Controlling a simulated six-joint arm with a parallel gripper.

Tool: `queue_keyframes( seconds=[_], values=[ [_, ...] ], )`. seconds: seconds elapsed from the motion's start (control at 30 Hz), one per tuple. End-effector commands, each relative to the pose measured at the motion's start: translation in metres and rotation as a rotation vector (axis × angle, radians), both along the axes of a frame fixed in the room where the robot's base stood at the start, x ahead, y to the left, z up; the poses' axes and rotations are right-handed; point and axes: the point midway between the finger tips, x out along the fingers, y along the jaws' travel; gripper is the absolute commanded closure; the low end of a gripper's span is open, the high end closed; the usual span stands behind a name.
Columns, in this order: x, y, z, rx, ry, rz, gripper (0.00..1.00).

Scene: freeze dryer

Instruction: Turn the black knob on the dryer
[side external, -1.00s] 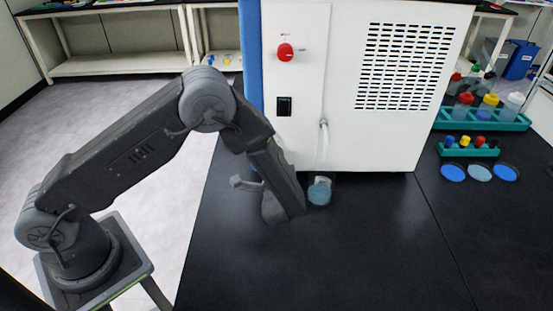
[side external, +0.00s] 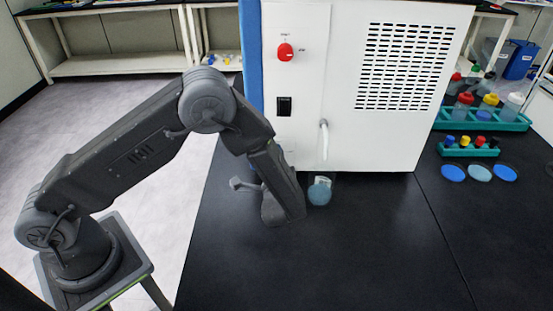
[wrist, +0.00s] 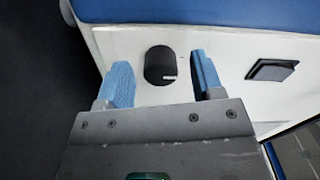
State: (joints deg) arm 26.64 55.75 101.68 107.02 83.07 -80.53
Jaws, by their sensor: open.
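The black knob (wrist: 160,66) is round with a white mark near its lower right edge, on a white panel of the dryer in the wrist view. My gripper (wrist: 160,61) is open, its two blue fingers on either side of the knob with gaps visible. I cannot tell how far the fingertips are from the panel. In the side view the dryer (side external: 290,150) is a large white cabinet with a blue edge at its left. The knob does not show there, and my gripper's fingers are hidden behind my arm.
A black angular fixture (wrist: 272,70) is on the panel right of the knob. In the side view, a small flask (side external: 320,192) stands close to my wrist beneath a pale hose (side external: 324,140). Bottle racks (side external: 485,120) are far right. The front bench is clear.

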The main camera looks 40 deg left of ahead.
Motion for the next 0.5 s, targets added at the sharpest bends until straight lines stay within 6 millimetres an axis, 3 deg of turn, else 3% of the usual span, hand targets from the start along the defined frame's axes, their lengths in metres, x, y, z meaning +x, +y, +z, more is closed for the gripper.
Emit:
queue_keyframes(
  seconds=[0.5],
  values=[
    [-0.073,-0.074,0.000,-0.001,-0.001,-0.005,0.39]
  ],
)
